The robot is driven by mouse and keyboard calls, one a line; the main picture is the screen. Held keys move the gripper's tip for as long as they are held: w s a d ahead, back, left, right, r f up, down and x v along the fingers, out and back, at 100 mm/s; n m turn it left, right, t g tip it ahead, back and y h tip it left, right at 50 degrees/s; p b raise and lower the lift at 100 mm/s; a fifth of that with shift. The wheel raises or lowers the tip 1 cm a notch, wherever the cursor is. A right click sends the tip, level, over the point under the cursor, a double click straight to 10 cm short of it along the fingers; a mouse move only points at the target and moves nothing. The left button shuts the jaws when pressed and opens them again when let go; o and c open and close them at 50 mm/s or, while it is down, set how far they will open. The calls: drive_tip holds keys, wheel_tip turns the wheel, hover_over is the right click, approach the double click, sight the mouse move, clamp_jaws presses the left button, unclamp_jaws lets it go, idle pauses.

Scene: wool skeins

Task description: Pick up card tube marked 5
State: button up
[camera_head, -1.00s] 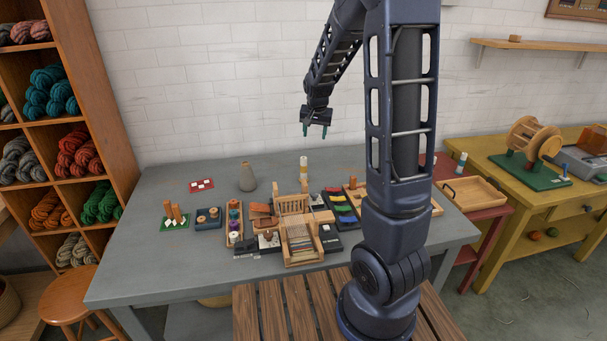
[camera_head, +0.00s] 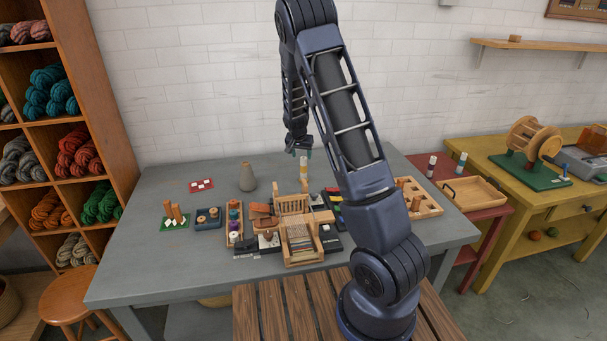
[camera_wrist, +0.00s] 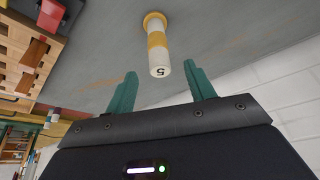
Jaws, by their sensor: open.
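The card tube marked 5 (camera_wrist: 157,52) is white with a yellow band, and its end with the number faces the wrist camera. In the head view the tube (camera_head: 303,168) stands upright at the back of the grey table, on a yellowish base. My gripper (camera_wrist: 165,92) is open and empty, its two green fingers on either side of the tube's near end in the picture. In the head view my gripper (camera_head: 303,152) is right above the tube; whether the fingertips overlap it in height I cannot tell.
On the grey table (camera_head: 140,240) stand a small loom (camera_head: 300,240), a grey vase (camera_head: 247,177) and several trays. A wooden tray with holes (camera_head: 420,200) is at the right. A white brick wall is close behind. The table's left part is mostly clear.

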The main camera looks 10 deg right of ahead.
sight(304, 166)
drive_tip(key=x, duration=0.9)
drive_tip(key=shift+d+f, duration=0.15)
drive_tip(key=c, duration=1)
